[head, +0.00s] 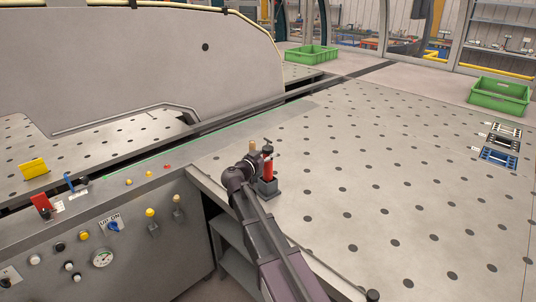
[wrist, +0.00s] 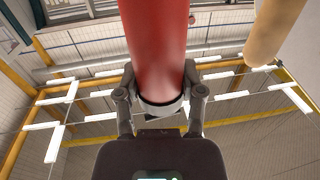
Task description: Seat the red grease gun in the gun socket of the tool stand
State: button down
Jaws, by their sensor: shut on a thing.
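The red grease gun (head: 268,170) stands roughly upright on the perforated table, in line with the dark grey tool stand (head: 268,188). Its lower end meets or overlaps the stand's top in the head view; I cannot tell how deep it sits in the gun socket. My gripper (head: 266,154) is at the gun's upper part. In the wrist view the gun's red barrel (wrist: 158,45) with a grey end band lies between the two fingers of my gripper (wrist: 160,90), which is shut on it. The socket opening is hidden.
A tan handle (head: 252,147) rises just behind the gun and shows at upper right in the wrist view (wrist: 278,30). The control panel (head: 105,240) lies left. Green crates (head: 311,54) and (head: 499,95) stand far back. The table to the right is mostly clear.

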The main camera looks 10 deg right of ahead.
jog(key=shift+f+b, duration=0.4)
dwell(0.6)
dwell(0.3)
jog(key=shift+c, duration=0.6)
grip_release()
jog(key=shift+a, duration=0.1)
jog(key=v, duration=1.1)
jog(key=shift+s+a, duration=0.25)
jog(key=shift+s, duration=0.05)
jog(key=shift+s, duration=0.1)
